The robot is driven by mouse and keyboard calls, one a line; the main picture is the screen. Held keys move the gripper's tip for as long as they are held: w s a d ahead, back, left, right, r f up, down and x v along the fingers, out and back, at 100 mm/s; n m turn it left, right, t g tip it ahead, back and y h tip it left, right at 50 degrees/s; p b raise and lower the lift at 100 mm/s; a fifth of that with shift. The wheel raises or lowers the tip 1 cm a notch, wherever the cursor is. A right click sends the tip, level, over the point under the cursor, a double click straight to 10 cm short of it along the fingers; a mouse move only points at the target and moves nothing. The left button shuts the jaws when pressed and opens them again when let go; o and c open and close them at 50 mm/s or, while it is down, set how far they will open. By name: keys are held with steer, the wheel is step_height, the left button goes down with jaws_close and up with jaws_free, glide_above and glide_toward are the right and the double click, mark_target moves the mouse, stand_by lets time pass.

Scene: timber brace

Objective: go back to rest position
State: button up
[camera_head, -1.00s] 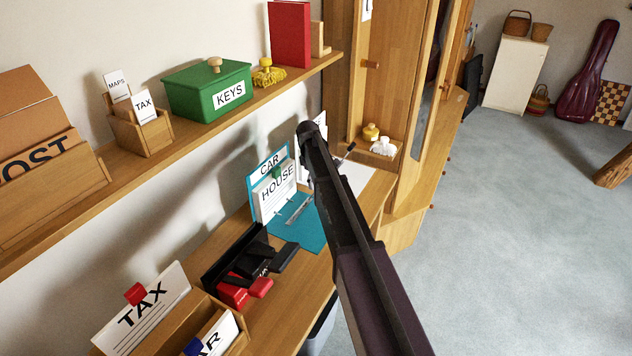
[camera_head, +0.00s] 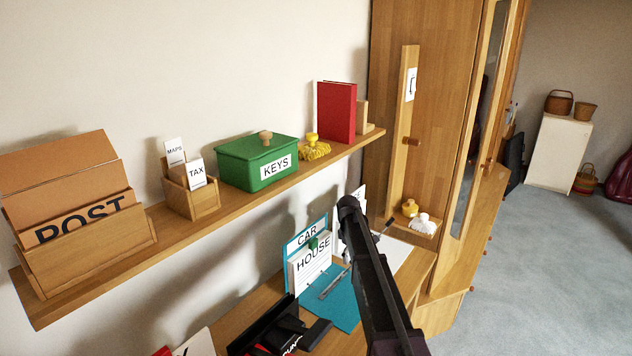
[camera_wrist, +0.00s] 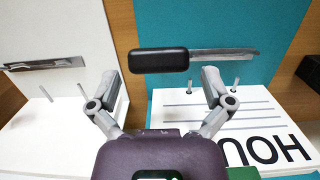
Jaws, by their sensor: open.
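My gripper (camera_wrist: 158,85) is open in the wrist view, its two grey fingers spread apart. Nothing shows clasped between the fingers. A black rounded bar (camera_wrist: 158,61) lies just beyond the fingertips, in line with a metal strip (camera_wrist: 225,52); I cannot tell if they are joined. Behind them is the teal folder (camera_wrist: 225,20) with the HOUSE sheet (camera_wrist: 255,125), upside down here. In the head view, my dark arm reaches over the desk beside the teal folder (camera_head: 345,309), and the fingers are hidden.
A tall wooden cabinet (camera_head: 440,60) stands beyond the desk. Dark desk items (camera_head: 280,328) lie near my arm. Open grey floor (camera_head: 560,270) is at right.

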steer(key=shift+s+d+r+t, duration=0.3)
steer(key=shift+s+d, duration=0.05)
steer(key=shift+s+d+r+m+t+p, duration=0.3)
steer(key=shift+s+r+m+t+p, duration=0.45)
steer(key=shift+m+p, duration=0.3)
steer(key=s+a+r+m+p, duration=0.1)
steer(key=s+m, duration=0.1)
steer(key=s, duration=0.8)
steer(key=s+a+r+m+p, duration=0.1)
steer(key=s+r+m+p, duration=0.1)
steer(key=s, duration=0.8)
steer(key=s+r+m+g+y+p, duration=0.1)
steer(key=s+m, duration=0.2)
steer(key=s, duration=0.8)
steer(key=shift+a+r+m, duration=0.15)
steer(key=shift+a+m, duration=0.2)
steer(key=shift+a, duration=0.05)
